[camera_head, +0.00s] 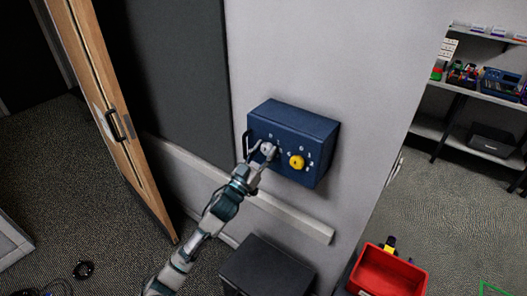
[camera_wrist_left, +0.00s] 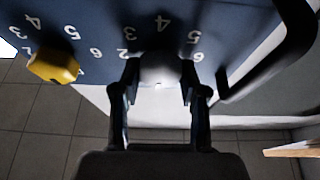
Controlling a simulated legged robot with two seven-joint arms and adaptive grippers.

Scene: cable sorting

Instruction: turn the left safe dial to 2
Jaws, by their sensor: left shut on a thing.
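A blue safe box (camera_head: 290,122) is fixed on the grey wall in the head view, tilted in the picture. On its front are two dials with white numbers around them. My left gripper (camera_head: 261,153) is shut on the left dial (camera_head: 268,148), which is pale grey. The right dial (camera_head: 297,162) is yellow and stands free. In the left wrist view the left dial (camera_wrist_left: 160,68) sits between the two fingers of my gripper (camera_wrist_left: 160,88), and the yellow dial (camera_wrist_left: 54,66) is at the left. The left dial's pointer cannot be made out. My right gripper is not in view.
A dark handle (camera_head: 246,145) is on the safe's left edge, close to my left gripper; it also shows in the left wrist view (camera_wrist_left: 290,55). Below are a ledge (camera_head: 290,216), a black box (camera_head: 268,268) and a red bin (camera_head: 388,272). A wooden door (camera_head: 110,110) stands at the left.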

